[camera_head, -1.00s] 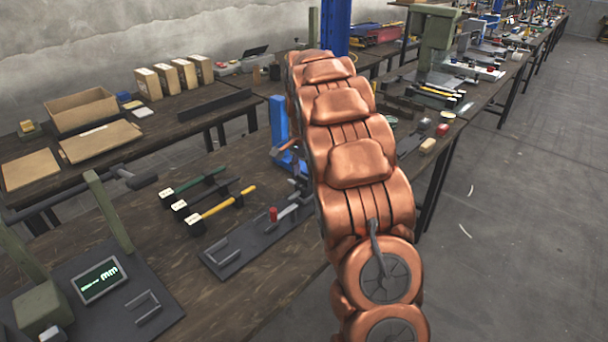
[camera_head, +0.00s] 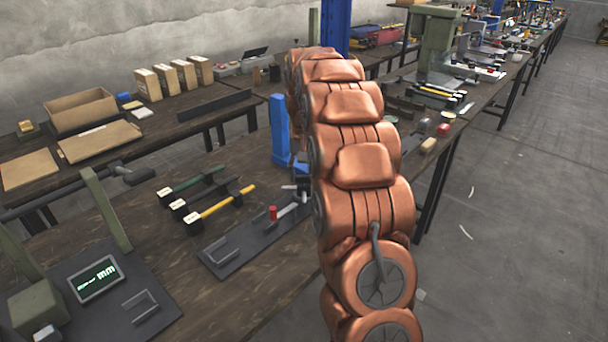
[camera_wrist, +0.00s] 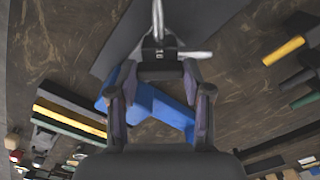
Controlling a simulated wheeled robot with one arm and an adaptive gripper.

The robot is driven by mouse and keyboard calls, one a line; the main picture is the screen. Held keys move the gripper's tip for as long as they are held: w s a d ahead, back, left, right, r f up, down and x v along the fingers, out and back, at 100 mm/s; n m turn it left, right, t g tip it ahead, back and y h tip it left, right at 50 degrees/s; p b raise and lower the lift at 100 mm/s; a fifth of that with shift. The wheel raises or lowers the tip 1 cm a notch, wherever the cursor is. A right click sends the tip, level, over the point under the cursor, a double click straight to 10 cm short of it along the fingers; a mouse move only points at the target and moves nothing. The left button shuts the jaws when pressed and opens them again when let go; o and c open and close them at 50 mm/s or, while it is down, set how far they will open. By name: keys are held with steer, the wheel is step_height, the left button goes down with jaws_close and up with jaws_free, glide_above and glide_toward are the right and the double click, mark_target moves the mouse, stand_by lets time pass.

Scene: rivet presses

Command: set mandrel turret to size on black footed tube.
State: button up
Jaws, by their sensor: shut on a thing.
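A black footed tube (camera_head: 222,194) lies on the bench between a green tube (camera_head: 195,183) and a yellow tube (camera_head: 228,202), each with a pale-marked end block. They also show at the right in the wrist view, the black one (camera_wrist: 297,79) among them. A dark plate (camera_head: 225,256) carries a metal rod with a red knob (camera_head: 272,212). In the wrist view my gripper (camera_wrist: 162,76) is shut on a dark hub with silvery spokes (camera_wrist: 180,54), seemingly the mandrel turret. In the head view my arm hides the gripper and much of the turret.
A blue post (camera_head: 280,125) stands close to my arm. A device with a lit display (camera_head: 97,278) and upright posts is at the lower left. Boxes (camera_head: 150,84) and an open tray stand on the back bench. A green press (camera_head: 437,45) is at the back right.

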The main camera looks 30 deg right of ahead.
steer(key=n, duration=0.5)
steer(key=shift+n, duration=2.1)
steer(key=o, duration=1.2)
steer(key=shift+c, duration=0.2)
step_height(320, 180, up, 12)
